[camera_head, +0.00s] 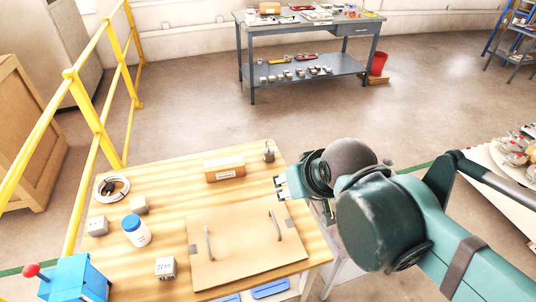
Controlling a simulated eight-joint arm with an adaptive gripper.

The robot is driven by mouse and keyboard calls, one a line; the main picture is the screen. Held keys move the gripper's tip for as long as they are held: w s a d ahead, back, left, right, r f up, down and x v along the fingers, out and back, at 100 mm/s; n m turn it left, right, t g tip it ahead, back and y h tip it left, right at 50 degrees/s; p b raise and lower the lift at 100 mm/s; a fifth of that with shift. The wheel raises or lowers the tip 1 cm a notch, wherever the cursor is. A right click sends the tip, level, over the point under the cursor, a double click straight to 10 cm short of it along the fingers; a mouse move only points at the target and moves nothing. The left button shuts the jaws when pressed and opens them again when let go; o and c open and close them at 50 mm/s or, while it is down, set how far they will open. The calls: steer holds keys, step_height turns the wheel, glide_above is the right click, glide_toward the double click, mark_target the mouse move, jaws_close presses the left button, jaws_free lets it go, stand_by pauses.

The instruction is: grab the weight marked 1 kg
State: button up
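Several small grey weights stand on the wooden table: a block with dark marking at the front (166,268), a block at the left (97,226), and a paler block (139,205) behind the white jar. A dark grey piece with a narrow top (268,152), perhaps also a weight, stands at the far right corner. The markings are too small to read, so I cannot tell which is 1 kg. My gripper (280,188) is above the table's right edge, near the board's far right corner. Its fingertips look apart, with nothing between them, and it touches no weight.
A flat board with two handles (224,270) covers the front right of the table. Yellow railing (92,110) runs left.

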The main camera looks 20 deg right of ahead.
stand_by(0.3)
steer(key=o, duration=0.4)
steer(key=shift+c, duration=0.2)
steer(key=shift+w, duration=0.1)
